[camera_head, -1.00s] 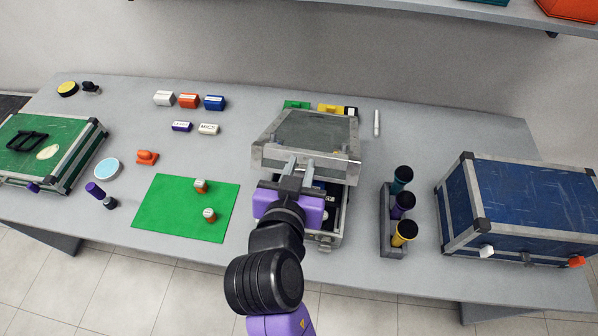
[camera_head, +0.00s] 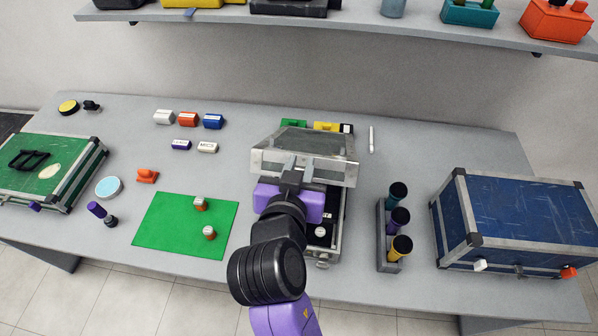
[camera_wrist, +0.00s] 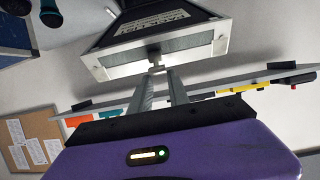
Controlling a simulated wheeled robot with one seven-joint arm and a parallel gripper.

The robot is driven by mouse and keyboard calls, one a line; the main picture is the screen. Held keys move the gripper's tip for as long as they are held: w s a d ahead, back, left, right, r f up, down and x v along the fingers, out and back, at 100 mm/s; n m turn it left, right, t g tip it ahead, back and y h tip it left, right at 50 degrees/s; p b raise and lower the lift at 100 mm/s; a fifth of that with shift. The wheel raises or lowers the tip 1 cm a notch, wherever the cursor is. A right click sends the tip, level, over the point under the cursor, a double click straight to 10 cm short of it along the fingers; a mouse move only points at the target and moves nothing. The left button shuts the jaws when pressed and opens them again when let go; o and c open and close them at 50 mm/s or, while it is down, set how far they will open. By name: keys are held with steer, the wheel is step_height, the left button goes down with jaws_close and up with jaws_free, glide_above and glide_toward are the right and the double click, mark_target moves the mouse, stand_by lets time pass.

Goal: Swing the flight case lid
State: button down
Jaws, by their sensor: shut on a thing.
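The flight case (camera_head: 337,240) sits at the middle of the table, and part of its inside shows below the raised lid. Its lid (camera_head: 325,170) has a pale metal rim and a dark panel, and is tilted up, partly open. My gripper (camera_head: 288,168) is shut at the middle of the lid's front edge. In the wrist view the fingertips (camera_wrist: 159,76) meet a small tab at the rim of the lid (camera_wrist: 185,45). My arm and gripper hide the left part of the case's inside.
A rack (camera_head: 386,250) of three capped cylinders and a blue case (camera_head: 515,225) stand to the right. A green mat (camera_head: 165,225) with two small pieces lies to the left. Small blocks lie behind the lid. A loaded shelf (camera_head: 350,25) hangs above the table's back.

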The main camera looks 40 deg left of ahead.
steer(key=shift+w+a+r+p, duration=0.3)
steer(key=shift+w+r, duration=0.2)
steer(key=shift+r, duration=0.1)
steer(key=shift+w+a+r+p, duration=0.15)
steer(key=shift+w+r+p, duration=0.1)
steer(key=shift+w+r, duration=0.3)
steer(key=shift+w+a, duration=0.15)
steer(key=shift+w+a+r, duration=0.3)
steer(key=shift+w+r, duration=0.25)
steer(key=shift+r, duration=0.05)
steer(key=shift+w+a+r, duration=0.35)
steer(key=shift+w+r, duration=0.15)
steer(key=shift+r, duration=0.15)
steer(key=shift+w+a+r, duration=0.3)
steer(key=shift+w+r, duration=0.25)
steer(key=shift+r, duration=0.05)
steer(key=w+a+r, duration=0.4)
steer(key=w+r, duration=0.3)
steer(key=w, duration=0.1)
steer(key=shift+w+a, duration=0.15)
steer(key=shift+a, duration=0.15)
steer(key=c, duration=2.2)
jaws_free()
steer(key=c, duration=1.7)
jaws_free()
